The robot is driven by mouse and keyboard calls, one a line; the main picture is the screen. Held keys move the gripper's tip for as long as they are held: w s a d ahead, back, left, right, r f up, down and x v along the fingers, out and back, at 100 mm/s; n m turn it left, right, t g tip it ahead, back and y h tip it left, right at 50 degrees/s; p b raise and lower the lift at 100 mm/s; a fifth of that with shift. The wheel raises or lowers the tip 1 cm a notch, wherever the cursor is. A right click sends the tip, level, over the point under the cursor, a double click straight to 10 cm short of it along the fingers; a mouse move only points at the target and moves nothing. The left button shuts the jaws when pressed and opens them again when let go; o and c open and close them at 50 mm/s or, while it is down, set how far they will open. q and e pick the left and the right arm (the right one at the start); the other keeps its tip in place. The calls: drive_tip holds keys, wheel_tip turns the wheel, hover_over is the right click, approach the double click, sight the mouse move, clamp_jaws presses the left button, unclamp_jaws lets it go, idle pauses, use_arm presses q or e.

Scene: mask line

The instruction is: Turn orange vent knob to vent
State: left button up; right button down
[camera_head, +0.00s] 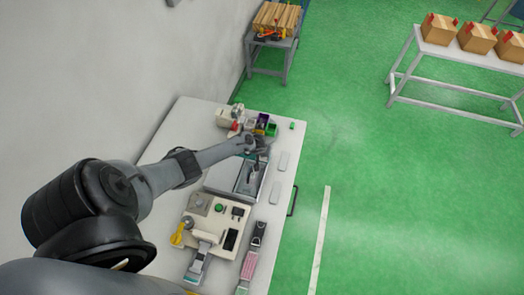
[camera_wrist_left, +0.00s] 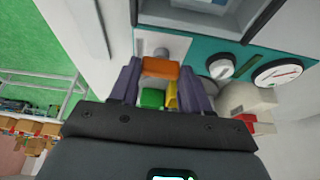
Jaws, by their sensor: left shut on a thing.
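The orange vent knob (camera_wrist_left: 160,68) shows in the left wrist view, below a small grey fitting on the teal panel (camera_wrist_left: 205,50). My left gripper (camera_wrist_left: 160,76) has one dark finger on each side of the knob and is shut on it. In the head view my left gripper (camera_head: 257,143) is at the back of the white table, by the machine, and hides the knob. Any vent marking is too small to read. My right gripper is not in view.
A white-pointer knob (camera_wrist_left: 222,67) and a round gauge (camera_wrist_left: 283,73) sit right of the orange knob. Small coloured bins (camera_head: 264,123) stand close behind my gripper.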

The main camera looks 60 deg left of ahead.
use_arm(q)
drive_tip(key=shift+n, duration=0.3)
drive_tip(key=o, duration=1.1)
drive_tip(key=shift+c, duration=0.2)
drive_tip(key=shift+r, duration=0.1)
drive_tip(key=shift+s+d+r+p, duration=0.15)
drive_tip(key=shift+r+p, duration=0.3)
drive_tip(key=shift+r, duration=0.1)
drive_tip(key=p+v, duration=0.2)
drive_tip(key=v, duration=0.7)
drive_tip(key=shift+d+r, duration=0.2)
